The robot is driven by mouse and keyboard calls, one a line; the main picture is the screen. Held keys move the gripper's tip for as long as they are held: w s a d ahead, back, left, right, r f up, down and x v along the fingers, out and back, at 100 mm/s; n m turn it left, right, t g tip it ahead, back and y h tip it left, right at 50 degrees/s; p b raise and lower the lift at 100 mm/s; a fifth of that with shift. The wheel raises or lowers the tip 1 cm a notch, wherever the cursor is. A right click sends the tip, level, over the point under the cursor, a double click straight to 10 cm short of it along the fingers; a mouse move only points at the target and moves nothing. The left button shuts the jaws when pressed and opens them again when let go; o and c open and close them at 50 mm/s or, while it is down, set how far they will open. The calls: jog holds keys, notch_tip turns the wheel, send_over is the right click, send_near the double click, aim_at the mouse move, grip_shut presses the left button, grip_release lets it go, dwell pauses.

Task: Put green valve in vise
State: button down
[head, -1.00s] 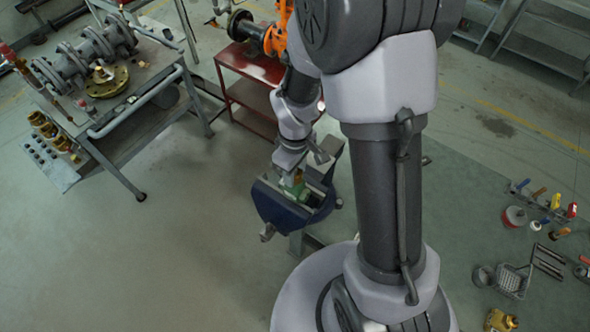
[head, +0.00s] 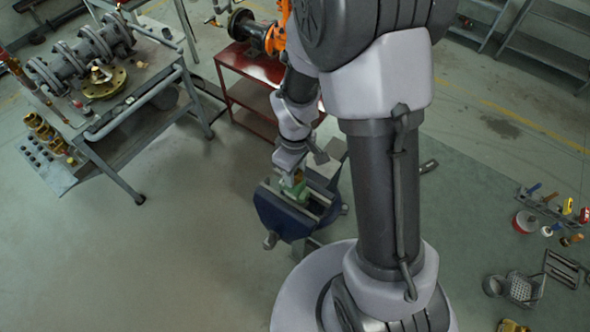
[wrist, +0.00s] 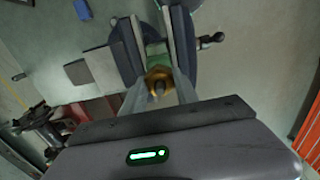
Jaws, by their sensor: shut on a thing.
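The green valve (head: 297,189) is held by my gripper (head: 292,172) above or between the jaws of the blue vise (head: 283,215). In the wrist view, the valve's brass end (wrist: 159,76) shows between my two fingers (wrist: 160,95), with its green body (wrist: 156,50) beyond it. The vise jaws (wrist: 184,38) stand on either side of the green body, with gaps visible. My gripper is shut on the valve. I cannot tell how deep the valve sits or whether it touches the jaws.
A workbench (head: 165,82) with a pipe assembly stands at the left. A red cart (head: 245,70) stands behind the vise. Hand tools (head: 550,205) and a wire basket (head: 522,288) lie at the right. The floor left of the vise is clear.

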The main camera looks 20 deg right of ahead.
jog(key=shift+f+b, duration=2.75)
jog(key=shift+f, duration=0.5)
jog(key=c, duration=0.9)
grip_release()
jog(key=shift+o, duration=0.2)
notch_tip(320, 180, up, 7)
jog(key=p, duration=0.5)
jog(key=shift+r, duration=0.1)
